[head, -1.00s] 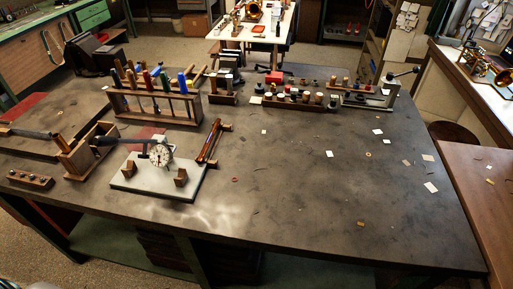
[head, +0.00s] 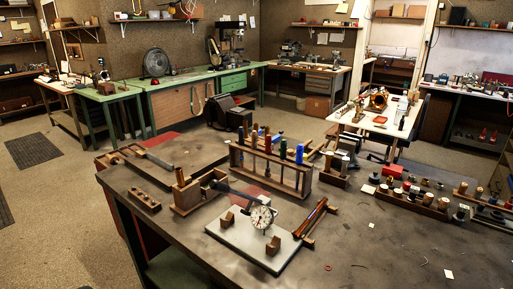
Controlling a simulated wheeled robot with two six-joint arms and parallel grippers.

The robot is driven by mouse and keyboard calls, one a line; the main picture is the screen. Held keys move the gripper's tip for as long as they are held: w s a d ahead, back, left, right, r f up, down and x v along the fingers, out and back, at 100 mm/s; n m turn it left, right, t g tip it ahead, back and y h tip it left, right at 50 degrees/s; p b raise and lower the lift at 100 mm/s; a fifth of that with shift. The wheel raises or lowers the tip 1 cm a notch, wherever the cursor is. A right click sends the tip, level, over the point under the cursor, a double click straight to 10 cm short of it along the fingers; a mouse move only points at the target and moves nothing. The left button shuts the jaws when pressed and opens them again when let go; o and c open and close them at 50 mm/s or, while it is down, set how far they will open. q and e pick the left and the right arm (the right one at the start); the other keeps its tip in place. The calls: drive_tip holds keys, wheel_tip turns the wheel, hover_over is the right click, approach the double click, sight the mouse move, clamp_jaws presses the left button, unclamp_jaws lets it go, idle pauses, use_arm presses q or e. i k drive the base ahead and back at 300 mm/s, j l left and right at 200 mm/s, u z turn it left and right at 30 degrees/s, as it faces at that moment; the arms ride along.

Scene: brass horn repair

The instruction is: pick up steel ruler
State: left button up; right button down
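I cannot make out a steel ruler for certain in the head view. A long thin grey item (head: 158,161) lies at the left end of the dark workbench (head: 345,255), by a wooden piece, but it is too small to identify. A pale slab (head: 240,238) on the bench holds a round white dial gauge (head: 262,217) and small wooden blocks. Neither of my grippers is in view.
A wooden rack (head: 270,170) of colored-handled tools stands on the bench, with a wooden holder (head: 187,197) to its left. Blocks with small parts (head: 413,199) stand at the right. Floor (head: 75,200) is open at the left.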

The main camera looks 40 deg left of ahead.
sight(170, 166)
drive_tip(key=u, duration=2.05)
